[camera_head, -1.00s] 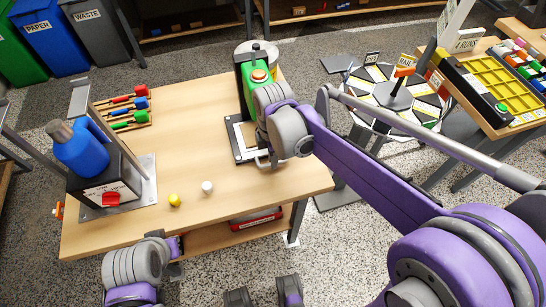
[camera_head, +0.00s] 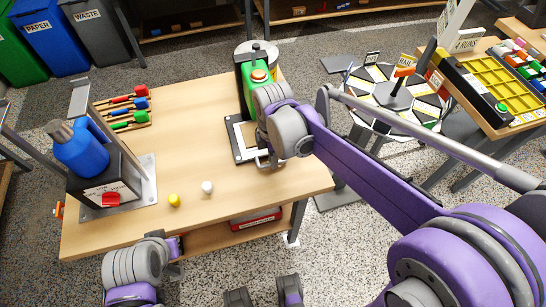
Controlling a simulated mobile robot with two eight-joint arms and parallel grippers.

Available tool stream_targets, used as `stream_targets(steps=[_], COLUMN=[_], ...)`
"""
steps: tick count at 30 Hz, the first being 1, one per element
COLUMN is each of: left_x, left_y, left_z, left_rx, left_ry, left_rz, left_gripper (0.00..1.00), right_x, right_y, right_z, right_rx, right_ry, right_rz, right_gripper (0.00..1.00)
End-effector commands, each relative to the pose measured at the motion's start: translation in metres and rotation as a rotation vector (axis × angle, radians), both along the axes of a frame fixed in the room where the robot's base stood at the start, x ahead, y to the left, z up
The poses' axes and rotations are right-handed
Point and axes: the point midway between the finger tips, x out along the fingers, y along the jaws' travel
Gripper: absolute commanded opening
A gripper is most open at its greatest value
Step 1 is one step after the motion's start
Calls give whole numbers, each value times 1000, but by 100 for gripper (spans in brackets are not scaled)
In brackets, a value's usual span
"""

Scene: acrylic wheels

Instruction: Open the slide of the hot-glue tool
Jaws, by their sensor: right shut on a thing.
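The tool I take as the hot-glue tool is a green-bodied press (camera_head: 259,92) with an orange button on top, upright at the table's back right. Its base holds a flat slide plate (camera_head: 238,137) with a pale pad in a dark frame. A small grey handle (camera_head: 265,163) sits at the plate's front right. My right gripper (camera_head: 264,154) is at this handle and shut on it; my own wrist hides the fingertips and part of the tool. My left gripper (camera_head: 175,258) is low in front of the table's front edge, apart from everything; its jaws cannot be made out.
A yellow piece (camera_head: 174,200) and a white piece (camera_head: 207,187) stand near the front. The table's middle (camera_head: 195,140) is clear.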

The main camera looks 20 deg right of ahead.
Motion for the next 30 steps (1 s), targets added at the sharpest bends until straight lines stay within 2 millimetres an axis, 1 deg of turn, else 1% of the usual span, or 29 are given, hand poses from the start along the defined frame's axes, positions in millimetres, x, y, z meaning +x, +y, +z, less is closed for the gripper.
stream_targets(steps=[11,14,17,24,27,30], left_x=[0,0,0,2,3,3], left_y=[0,0,0,0,0,0], left_z=[0,0,1,9,13,15], left_rx=[0,0,0,0,0,0], left_ry=[0,0,-1,-4,-5,-6], left_rz=[0,0,0,0,0,0], left_gripper=[0,0,0,0,0,0], right_x=[0,-2,-15,-71,-90,-102], right_y=[0,0,0,-2,-3,-3], right_z=[0,1,1,2,2,2], right_rx=[0,0,0,0,0,0], right_ry=[-1,-1,0,-1,-1,-1], right_rz=[0,0,1,2,1,1], right_gripper=[0,0,0,0,0,0])
